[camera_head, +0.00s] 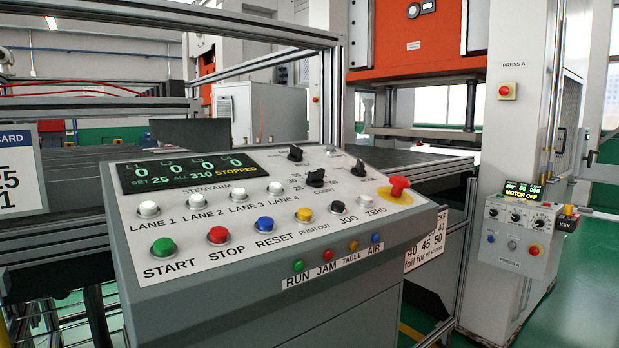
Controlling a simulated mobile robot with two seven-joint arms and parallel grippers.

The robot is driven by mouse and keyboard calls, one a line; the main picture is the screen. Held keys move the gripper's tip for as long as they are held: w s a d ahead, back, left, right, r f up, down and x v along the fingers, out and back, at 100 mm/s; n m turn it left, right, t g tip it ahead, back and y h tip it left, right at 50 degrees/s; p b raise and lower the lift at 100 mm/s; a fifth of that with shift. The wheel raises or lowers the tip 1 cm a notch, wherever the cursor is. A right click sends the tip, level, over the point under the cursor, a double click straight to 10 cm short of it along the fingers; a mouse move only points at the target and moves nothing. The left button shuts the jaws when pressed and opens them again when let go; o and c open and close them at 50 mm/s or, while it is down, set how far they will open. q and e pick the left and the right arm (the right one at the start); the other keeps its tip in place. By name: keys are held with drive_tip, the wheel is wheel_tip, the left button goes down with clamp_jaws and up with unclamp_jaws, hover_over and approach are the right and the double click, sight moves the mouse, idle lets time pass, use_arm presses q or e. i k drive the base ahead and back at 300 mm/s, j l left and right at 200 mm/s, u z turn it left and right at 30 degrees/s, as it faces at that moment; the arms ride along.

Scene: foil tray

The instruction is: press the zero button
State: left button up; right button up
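The zero button (365,201) is a small pale button on the sloped top of the grey control panel (240,262). It is the rightmost button of the front row, with the label ZERO just below and to its right. The black JOG button (338,206) is directly to its left. The red mushroom-shaped emergency stop (397,187) on a yellow base is close by to its upper right. Nothing covers the zero button. Neither of my grippers shows in the head view.
The panel display (195,171) shows zeros for its lanes and STOPPED. Green START (163,246), red STOP (217,235), blue RESET (265,224) and yellow PUSH OUT (304,214) buttons continue the row leftwards. Black selector knobs (316,178) stand behind. Space above the panel is clear.

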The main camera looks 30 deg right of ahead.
sight(365, 199)
drive_tip(key=z, duration=1.3)
